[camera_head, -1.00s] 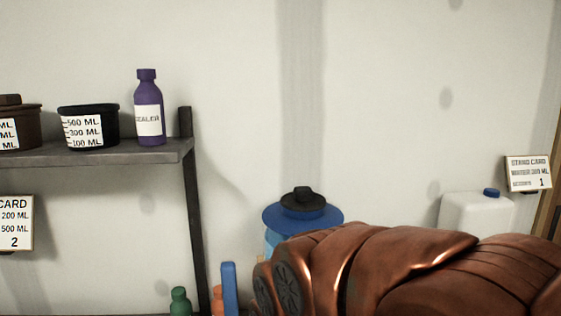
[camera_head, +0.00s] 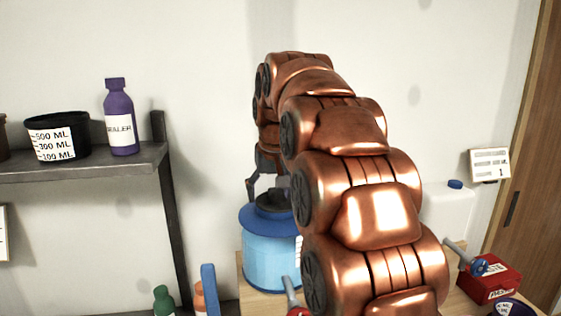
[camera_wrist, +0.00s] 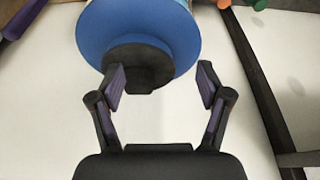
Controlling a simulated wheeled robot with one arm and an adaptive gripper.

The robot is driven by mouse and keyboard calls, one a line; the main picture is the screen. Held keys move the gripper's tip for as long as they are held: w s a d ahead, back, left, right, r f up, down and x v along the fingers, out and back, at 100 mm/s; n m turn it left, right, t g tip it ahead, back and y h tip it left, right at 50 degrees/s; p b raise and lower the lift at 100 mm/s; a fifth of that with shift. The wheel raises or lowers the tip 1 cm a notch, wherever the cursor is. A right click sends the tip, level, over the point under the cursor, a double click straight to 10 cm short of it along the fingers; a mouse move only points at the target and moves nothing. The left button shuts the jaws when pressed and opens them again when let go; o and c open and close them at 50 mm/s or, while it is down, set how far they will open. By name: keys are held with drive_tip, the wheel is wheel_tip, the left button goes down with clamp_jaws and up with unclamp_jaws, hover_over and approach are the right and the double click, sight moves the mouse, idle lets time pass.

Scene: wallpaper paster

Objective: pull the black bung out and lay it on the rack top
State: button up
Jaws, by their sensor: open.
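The black bung (camera_head: 272,204) sits in the middle of the blue lid (camera_head: 250,222) of a light-blue jar (camera_head: 268,250). In the wrist view the bung (camera_wrist: 138,62) is on the blue lid, nearer the left finger, which overlaps its edge; the right finger stands clear of it. My gripper (camera_head: 266,185) is open and empty, pointing down just above the bung in the head view; it also shows in the wrist view (camera_wrist: 162,76). I cannot tell whether a finger touches the bung. The rack top (camera_head: 95,164) is the grey shelf at left.
On the rack top stand a black measuring tub (camera_head: 57,137) and a purple sealer bottle (camera_head: 120,120). Green (camera_head: 164,300) and orange bottles are low at left. A red box (camera_head: 488,278) and a white canister (camera_head: 445,208) are at right. My arm hides the middle.

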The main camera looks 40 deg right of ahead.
drive_tip(key=shift+m+t+h, duration=0.3)
drive_tip(key=shift+t, duration=0.1)
drive_tip(key=w+d+r, duration=0.1)
drive_tip(key=d+r, duration=0.1)
drive_tip(key=d, duration=0.1)
drive_tip(key=w+d+r, duration=0.1)
drive_tip(key=r, duration=0.1)
drive_tip(key=shift+w+d+p, duration=0.3)
drive_tip(key=shift+d+p, duration=0.05)
drive_tip(key=shift+p, duration=0.05)
drive_tip(key=shift+p+x, duration=1.5)
drive_tip(key=shift+x, duration=2.45)
drive_tip(key=c, duration=1.4)
drive_tip(key=shift+r, duration=0.4)
drive_tip(key=shift+r, duration=1.2)
drive_tip(key=shift+r, duration=0.25)
drive_tip(key=shift+r, duration=1.95)
